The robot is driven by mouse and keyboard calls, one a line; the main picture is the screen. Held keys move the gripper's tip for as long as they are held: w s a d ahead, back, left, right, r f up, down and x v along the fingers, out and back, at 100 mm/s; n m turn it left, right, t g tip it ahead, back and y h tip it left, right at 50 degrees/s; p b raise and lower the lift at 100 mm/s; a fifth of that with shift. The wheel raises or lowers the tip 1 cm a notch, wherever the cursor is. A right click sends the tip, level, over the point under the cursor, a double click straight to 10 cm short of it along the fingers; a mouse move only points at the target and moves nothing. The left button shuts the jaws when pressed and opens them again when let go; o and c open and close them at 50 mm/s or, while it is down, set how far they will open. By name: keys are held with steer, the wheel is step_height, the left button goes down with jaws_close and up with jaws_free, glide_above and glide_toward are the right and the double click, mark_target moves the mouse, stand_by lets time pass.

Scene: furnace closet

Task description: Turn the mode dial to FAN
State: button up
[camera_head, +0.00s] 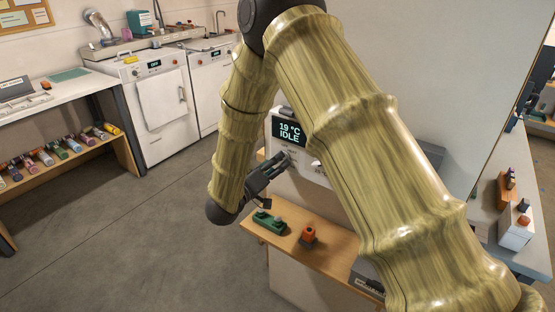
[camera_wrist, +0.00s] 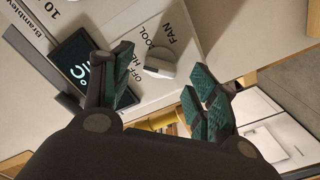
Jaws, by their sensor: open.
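The white control unit (camera_head: 312,168) is on the wall above the wooden shelf, partly hidden by my arm. Its dark display (camera_head: 289,131) reads 19 °C IDLE; the display (camera_wrist: 82,66) is tilted and partly covered by a finger in the wrist view. The grey mode dial (camera_wrist: 160,63) is in the wrist view, beside the tilted labels OFF, HEAT, COOL and FAN. Which label it points at I cannot tell. My gripper (camera_wrist: 163,90) is open, its green-padded fingers spread either side of the dial in the picture, with no clear contact. In the head view, my gripper (camera_head: 281,162) is in front of the unit.
A wooden shelf (camera_head: 333,240) below the unit holds a green object (camera_head: 268,222) and an orange-and-black object (camera_head: 309,236). A bench (camera_head: 62,88) with several coloured bottles below stands at left. White appliances (camera_head: 163,105) stand at the back. The floor between is clear.

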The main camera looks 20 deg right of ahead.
steer(key=shift+x, duration=1.25)
steer(key=c, duration=1)
